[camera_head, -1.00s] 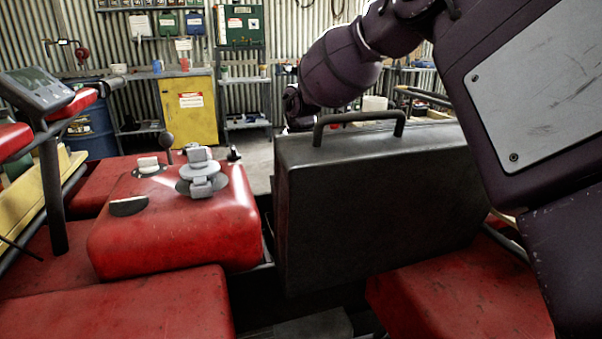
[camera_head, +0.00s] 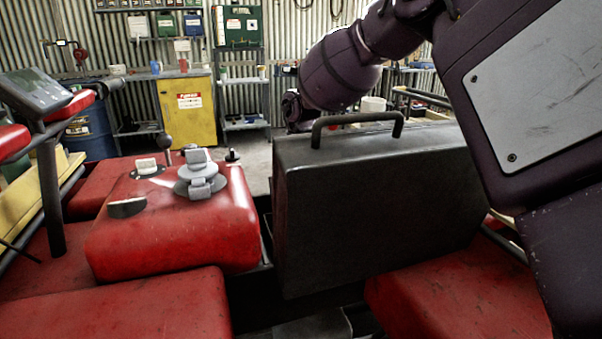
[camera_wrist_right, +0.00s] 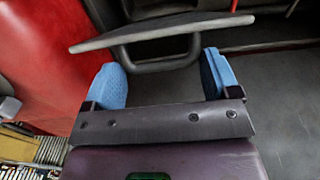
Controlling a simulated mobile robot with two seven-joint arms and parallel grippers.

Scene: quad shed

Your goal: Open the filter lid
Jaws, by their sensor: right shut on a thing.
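The filter lid (camera_head: 380,200) is a large dark grey, scuffed panel standing nearly upright, right of the red tank in the head view. Its dark bar handle (camera_head: 355,119) is on the top edge. In the right wrist view the lid (camera_wrist_right: 215,25) shows as a thin grey strip, with the handle (camera_wrist_right: 160,66) between the blue fingertips. My left gripper is not in view.
The red tank (camera_head: 170,235) with a grey cap (camera_head: 200,177) is close left of the lid. Red seats (camera_head: 460,290) lie in front. Handlebars with a display (camera_head: 37,88) are at far left. A yellow cabinet (camera_head: 190,122) and shelves stand along the back wall.

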